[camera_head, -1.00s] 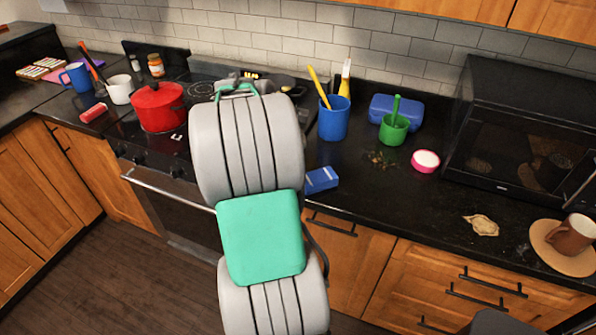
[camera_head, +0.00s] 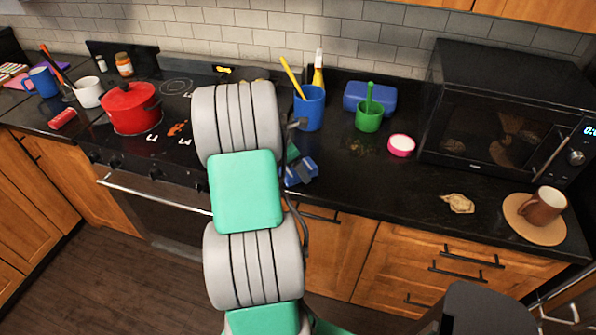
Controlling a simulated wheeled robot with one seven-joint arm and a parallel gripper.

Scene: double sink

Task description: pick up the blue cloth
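A small blue item (camera_head: 308,164), which looks like the folded blue cloth, lies on the dark counter near its front edge, right of the stove. My arm stands in front and hides much of the area to its left. Part of my gripper (camera_head: 298,176) shows at the right side of the arm, with grey finger parts overlapping the blue item. The view does not show whether the fingers are open or shut, or whether they touch it.
A blue cup (camera_head: 309,108) with a yellow utensil, a green cup (camera_head: 369,117), a blue box (camera_head: 370,97) and a pink-white bowl (camera_head: 401,145) stand behind and right. A red pot (camera_head: 130,108) is on the stove. A microwave (camera_head: 505,120) and brown mug (camera_head: 543,206) are at right.

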